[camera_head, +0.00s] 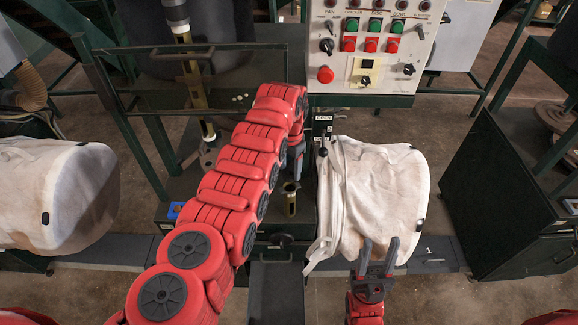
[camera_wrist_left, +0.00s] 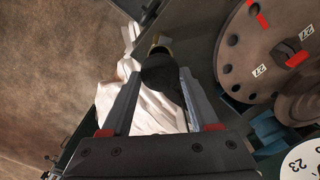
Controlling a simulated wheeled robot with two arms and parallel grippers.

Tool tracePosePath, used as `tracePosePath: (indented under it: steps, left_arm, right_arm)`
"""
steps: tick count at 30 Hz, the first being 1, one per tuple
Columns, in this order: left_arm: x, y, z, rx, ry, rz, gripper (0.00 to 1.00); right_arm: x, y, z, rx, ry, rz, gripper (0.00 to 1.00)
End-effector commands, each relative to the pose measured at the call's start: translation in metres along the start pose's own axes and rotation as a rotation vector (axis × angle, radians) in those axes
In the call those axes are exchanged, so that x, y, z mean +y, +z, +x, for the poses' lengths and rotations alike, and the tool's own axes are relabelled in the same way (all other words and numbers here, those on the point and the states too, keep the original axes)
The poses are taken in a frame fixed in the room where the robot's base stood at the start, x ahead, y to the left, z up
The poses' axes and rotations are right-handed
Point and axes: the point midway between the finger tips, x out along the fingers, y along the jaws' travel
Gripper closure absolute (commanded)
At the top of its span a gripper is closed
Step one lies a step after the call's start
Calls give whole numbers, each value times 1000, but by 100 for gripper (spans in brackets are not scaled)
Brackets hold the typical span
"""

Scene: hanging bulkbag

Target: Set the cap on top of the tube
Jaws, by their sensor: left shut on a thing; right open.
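The tube (camera_head: 290,203) is a short brass-coloured upright piece with a dark opening, on the dark bench in the head view. My left gripper (camera_head: 297,174) points down just above the tube, its fingertips partly hidden by my arm. In the left wrist view the left gripper (camera_wrist_left: 160,76) is shut on the dark rounded cap (camera_wrist_left: 160,73). A brass-coloured rim (camera_wrist_left: 161,44) shows just beyond the cap; I cannot tell whether they touch. My right gripper (camera_head: 379,245) is open and empty in front of the white bag.
A control panel (camera_head: 372,50) stands behind. Another white bag (camera_head: 55,195) is at left. A dark cabinet (camera_head: 505,200) stands at right. Numbered discs (camera_wrist_left: 270,50) are in the left wrist view.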

Motion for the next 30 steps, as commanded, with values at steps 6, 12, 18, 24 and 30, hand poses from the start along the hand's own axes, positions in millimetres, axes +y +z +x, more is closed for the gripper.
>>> tracePosePath:
  steps: [6, 12, 18, 24, 30]
  left_arm:
    - [0, 0, 15, 1, 0, 0, 92]
    - [1, 0, 32, -1, 0, 1, 92]
    - [0, 0, 47, -1, 1, 0, 92]
    - [0, 0, 53, -1, 0, -1, 92]
    - [0, 0, 52, 0, 0, -1, 92]
  right_arm:
    - [-1, 2, -13, 0, 0, 0, 55]
    - [-1, 5, -28, 0, 0, 0, 55]
    - [-2, 7, -42, 0, 0, 0, 55]
    - [-2, 8, -48, 0, 0, 0, 55]
    - [-2, 8, -48, 0, 0, 0, 55]
